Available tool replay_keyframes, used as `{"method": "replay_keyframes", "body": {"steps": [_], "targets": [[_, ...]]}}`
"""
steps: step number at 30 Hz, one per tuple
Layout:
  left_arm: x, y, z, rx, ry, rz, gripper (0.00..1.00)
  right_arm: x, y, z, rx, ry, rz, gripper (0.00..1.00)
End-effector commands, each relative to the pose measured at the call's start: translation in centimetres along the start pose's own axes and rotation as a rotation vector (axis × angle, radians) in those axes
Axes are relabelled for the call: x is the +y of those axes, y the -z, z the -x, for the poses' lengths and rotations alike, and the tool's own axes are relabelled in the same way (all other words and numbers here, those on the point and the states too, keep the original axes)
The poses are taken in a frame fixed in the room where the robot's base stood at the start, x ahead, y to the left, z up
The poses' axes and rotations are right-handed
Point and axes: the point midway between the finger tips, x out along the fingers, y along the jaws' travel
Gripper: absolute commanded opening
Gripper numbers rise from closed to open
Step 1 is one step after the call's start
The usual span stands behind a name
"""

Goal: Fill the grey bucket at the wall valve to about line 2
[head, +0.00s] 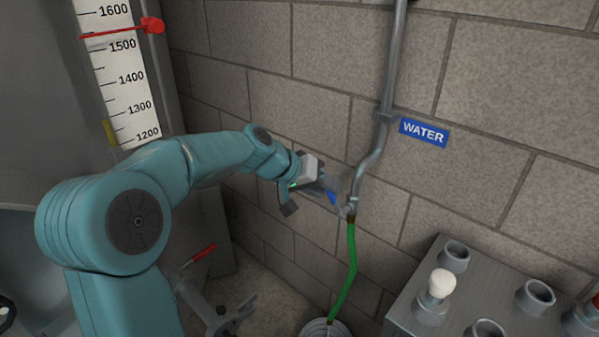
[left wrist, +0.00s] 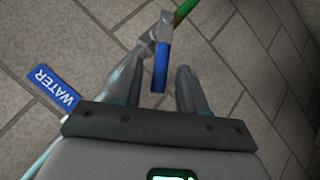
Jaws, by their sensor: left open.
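The wall valve (head: 350,208) sits at the lower end of the grey pipe, beside the blue WATER sign (head: 424,133). Its blue lever (head: 332,198) points toward my left gripper (head: 326,187). In the left wrist view the lever (left wrist: 161,68) lies between the two open fingers (left wrist: 160,80), with gaps seen on both sides. A green hose (head: 350,265) hangs from the valve down to the grey bucket (head: 307,331), whose rim shows at the bottom edge. The bucket's inside, lines and water level cannot be made out. My right gripper is not in view.
A steel rack (head: 410,305) with round sockets and a white-knobbed piece (head: 441,284) stands at the lower right. A tank with a level scale (head: 122,85) stands at the left. A red-handled metal fitting (head: 203,255) is low beside my left arm.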

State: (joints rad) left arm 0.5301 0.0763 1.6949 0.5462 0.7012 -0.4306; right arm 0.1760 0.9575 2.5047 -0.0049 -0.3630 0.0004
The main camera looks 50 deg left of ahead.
Motion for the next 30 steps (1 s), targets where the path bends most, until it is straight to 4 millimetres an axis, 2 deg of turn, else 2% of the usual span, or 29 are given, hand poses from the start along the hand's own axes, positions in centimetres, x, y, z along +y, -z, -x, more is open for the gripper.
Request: {"method": "replay_keyframes", "body": {"steps": [1, 9, 15, 21, 30], "targets": [[0.0, 0.2, 1.4, 0.005, 0.002, 0.0, 0.42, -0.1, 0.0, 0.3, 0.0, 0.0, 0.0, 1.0], [0.0, 0.2, 8.7, 0.007, 0.003, 0.0, 0.42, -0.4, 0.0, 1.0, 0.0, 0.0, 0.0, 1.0], [0.0, 0.1, 12.6, 0.005, 0.002, 0.001, 0.42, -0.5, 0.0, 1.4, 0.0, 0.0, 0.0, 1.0], [0.0, 0.0, 14.2, 0.002, 0.001, 0.001, 0.42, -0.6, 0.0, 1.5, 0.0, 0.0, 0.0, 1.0], [0.0, 0.0, 14.3, 0.001, 0.0, 0.0, 0.42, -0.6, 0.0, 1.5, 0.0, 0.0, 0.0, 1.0]]}}
